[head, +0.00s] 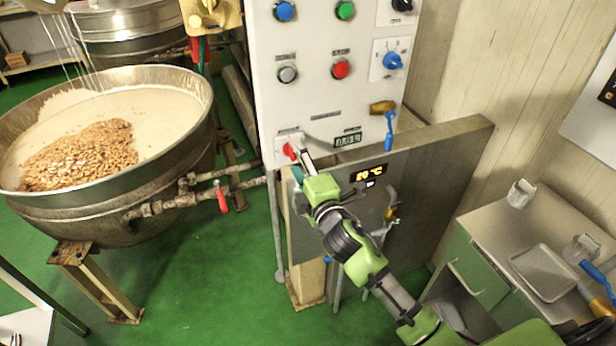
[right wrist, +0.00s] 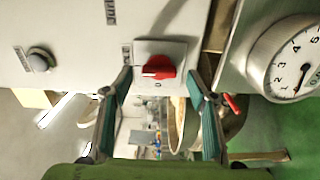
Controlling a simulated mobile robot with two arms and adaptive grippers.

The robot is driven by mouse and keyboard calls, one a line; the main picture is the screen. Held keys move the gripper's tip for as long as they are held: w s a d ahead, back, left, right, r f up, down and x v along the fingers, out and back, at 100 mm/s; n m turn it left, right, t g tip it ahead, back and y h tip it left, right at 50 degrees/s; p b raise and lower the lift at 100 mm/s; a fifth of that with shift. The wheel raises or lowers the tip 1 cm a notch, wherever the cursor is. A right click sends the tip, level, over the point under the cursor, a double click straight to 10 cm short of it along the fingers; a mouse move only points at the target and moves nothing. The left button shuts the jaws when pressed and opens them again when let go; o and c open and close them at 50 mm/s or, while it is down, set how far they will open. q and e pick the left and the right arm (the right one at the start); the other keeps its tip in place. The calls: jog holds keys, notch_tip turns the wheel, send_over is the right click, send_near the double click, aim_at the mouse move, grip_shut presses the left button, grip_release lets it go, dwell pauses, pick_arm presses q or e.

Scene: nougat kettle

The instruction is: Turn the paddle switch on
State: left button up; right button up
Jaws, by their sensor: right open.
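A white control panel (head: 318,105) stands in the middle of the head view. At its lower left corner is a red rotary switch (head: 289,151) on a small plate. The right wrist view shows the red knob (right wrist: 158,67) on its light plate, with a small mark below it. Its label is not readable. My right gripper (head: 299,158) is in front of this switch, its tips close to the panel. In the right wrist view the right gripper (right wrist: 159,76) is open, one finger on each side of the knob, with gaps between. My left gripper is out of view.
A big kettle (head: 95,205) with pale mix and nuts stands at left. Its pipe has a red-handled valve (head: 222,200). Other buttons, a blue knob (head: 393,61) and a blue-handled valve (head: 389,128) are close by. A round gauge (right wrist: 290,62) shows in the wrist view.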

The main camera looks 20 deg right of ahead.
jog(key=s, duration=1)
jog(key=shift+d, duration=0.2)
jog(key=s+d+f+m+g, duration=0.1)
jog(key=s+f+m+g, duration=0.2)
jog(key=f, duration=1)
jog(key=s+d+f+m+g, duration=0.1)
jog(key=s+f+m+g, duration=0.2)
jog(key=f, duration=1)
jog(key=s+d+f+m+g, duration=0.15)
jog(key=s+f, duration=0.35)
jog(key=f, duration=0.8)
jog(key=s+f+m+g, duration=0.5)
jog(key=s+f+g, duration=0.1)
jog(key=s+f, duration=1.15)
jog(key=s+f+m+g, duration=0.1)
jog(key=s+f, duration=0.1)
jog(key=s, duration=0.8)
jog(key=s+f+m+g, duration=0.2)
jog(key=s+f, duration=0.1)
jog(key=s, duration=0.6)
jog(key=shift+s+a+h, duration=0.15)
jog(key=shift+s+h, duration=0.15)
jog(key=shift+s, duration=0.05)
